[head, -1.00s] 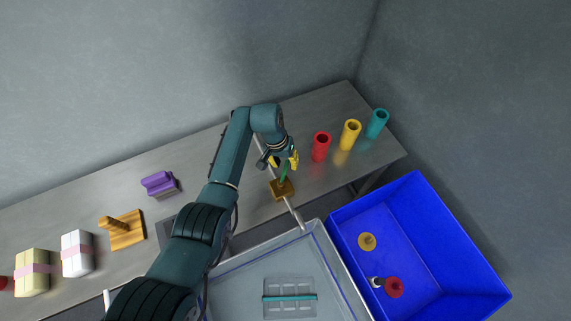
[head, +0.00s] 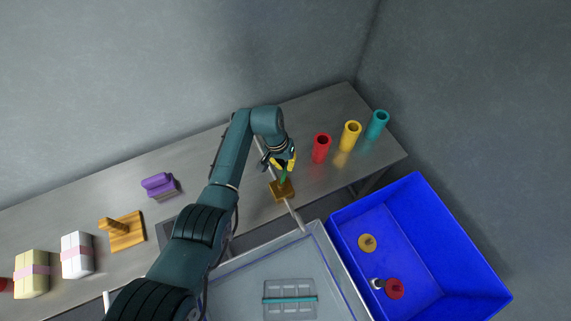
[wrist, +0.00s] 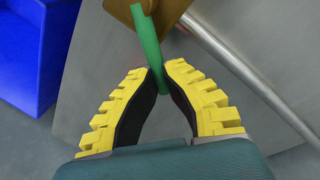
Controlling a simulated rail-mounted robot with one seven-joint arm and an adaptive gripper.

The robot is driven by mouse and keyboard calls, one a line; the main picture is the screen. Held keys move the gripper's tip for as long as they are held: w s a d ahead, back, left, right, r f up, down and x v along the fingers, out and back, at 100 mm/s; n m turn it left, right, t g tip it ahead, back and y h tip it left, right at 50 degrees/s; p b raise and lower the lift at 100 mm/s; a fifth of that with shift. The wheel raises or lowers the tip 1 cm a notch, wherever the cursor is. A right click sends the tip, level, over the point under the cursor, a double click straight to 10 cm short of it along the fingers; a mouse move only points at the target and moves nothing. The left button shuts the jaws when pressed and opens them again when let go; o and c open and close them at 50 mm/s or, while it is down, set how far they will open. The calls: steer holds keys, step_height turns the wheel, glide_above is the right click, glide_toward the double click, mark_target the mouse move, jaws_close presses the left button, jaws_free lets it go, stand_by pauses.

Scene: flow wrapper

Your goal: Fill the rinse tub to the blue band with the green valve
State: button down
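The green valve lever (head: 284,177) rises from a brass block (head: 282,192) at the table's front edge. A pale pipe (head: 293,213) runs from the block toward the tub. My gripper (wrist: 163,75) has its yellow-backed fingers closed about the green lever (wrist: 147,38), which passes between the fingertips in the wrist view. The rinse tub (head: 343,269) is a large pale container at the bottom of the head view. A blue line (head: 304,237) runs along its upper inner wall. My arm covers its left part. I cannot tell the water level.
A clear divided tray (head: 289,287) with a teal bar lies in the tub. A blue bin (head: 430,235) stands at its right, holding a few small items. Red (head: 321,148), yellow (head: 350,135) and teal (head: 377,124) cups stand right of my gripper. A purple block (head: 158,184) lies left.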

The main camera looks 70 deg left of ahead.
steer(key=shift+d+f, duration=0.1)
steer(key=shift+f, duration=0.1)
steer(key=shift+w+d+f+m+h+b, duration=0.15)
steer(key=shift+w+d+m, duration=0.2)
steer(key=shift+m, duration=0.4)
steer(key=shift+w+d+r+m+h+b, duration=0.1)
steer(key=shift+w+d+m+h+b, duration=0.15)
steer(key=shift+m, duration=0.5)
steer(key=shift+w+d+m+g, duration=0.25)
steer(key=shift+d+m, duration=0.1)
steer(key=shift+m, duration=0.5)
steer(key=shift+w+d+m+g, duration=0.25)
steer(key=shift+d+m, duration=0.1)
steer(key=shift+m, duration=0.5)
steer(key=c, duration=1.1)
jaws_free()
steer(key=shift+w, duration=0.1)
steer(key=shift+o, duration=0.2)
steer(key=shift+r, duration=0.2)
